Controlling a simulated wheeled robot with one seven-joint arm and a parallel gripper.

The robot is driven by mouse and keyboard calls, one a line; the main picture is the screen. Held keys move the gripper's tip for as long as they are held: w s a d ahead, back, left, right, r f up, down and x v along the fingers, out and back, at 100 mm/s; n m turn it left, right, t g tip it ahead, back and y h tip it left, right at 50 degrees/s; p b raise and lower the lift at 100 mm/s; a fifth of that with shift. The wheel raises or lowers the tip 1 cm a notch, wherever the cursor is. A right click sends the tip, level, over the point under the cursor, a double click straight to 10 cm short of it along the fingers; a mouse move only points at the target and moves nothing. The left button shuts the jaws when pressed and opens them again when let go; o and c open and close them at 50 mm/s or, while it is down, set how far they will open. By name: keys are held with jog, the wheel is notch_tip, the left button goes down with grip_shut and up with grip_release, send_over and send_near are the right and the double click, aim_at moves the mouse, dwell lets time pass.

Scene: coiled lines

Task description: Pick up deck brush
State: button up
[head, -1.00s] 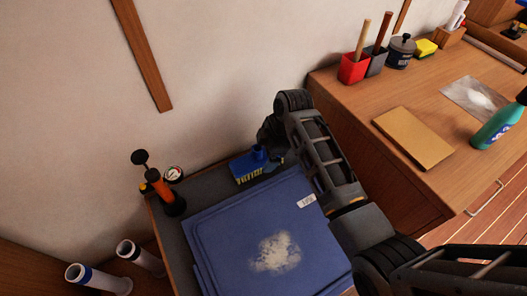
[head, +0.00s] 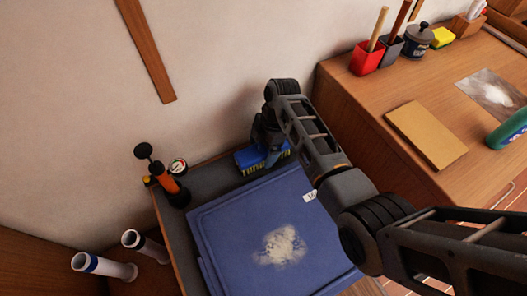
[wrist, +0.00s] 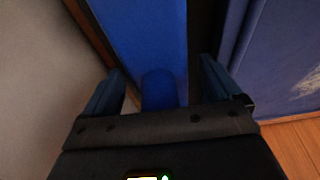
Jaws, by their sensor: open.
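The deck brush (head: 246,157) has a blue block with yellow bristles. It lies on the dark shelf between the wall and a folded blue cloth, partly hidden by my gripper in the head view. My gripper (head: 270,152) is right over the brush, pointing down. In the wrist view the blue brush block (wrist: 145,35) runs up the picture ahead of the jaws. A rounded blue stub (wrist: 160,90) of it shows between the two fingers of my gripper (wrist: 160,88). The fingers are open, with visible room on both sides of the stub.
The folded blue cloth (head: 235,225) with a pale stain lies close beside the brush. An orange-and-black pump (head: 172,183) with a gauge stands to the left. The wall rises behind. A wooden counter (head: 375,110) with a red holder (head: 366,58) is at right.

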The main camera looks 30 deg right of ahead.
jog(key=shift+f, duration=0.2)
jog(key=shift+a, duration=0.1)
jog(key=c, duration=1.2)
jog(key=shift+c, duration=0.2)
notch_tip(320, 180, up, 10)
jog(key=shift+r, duration=0.1)
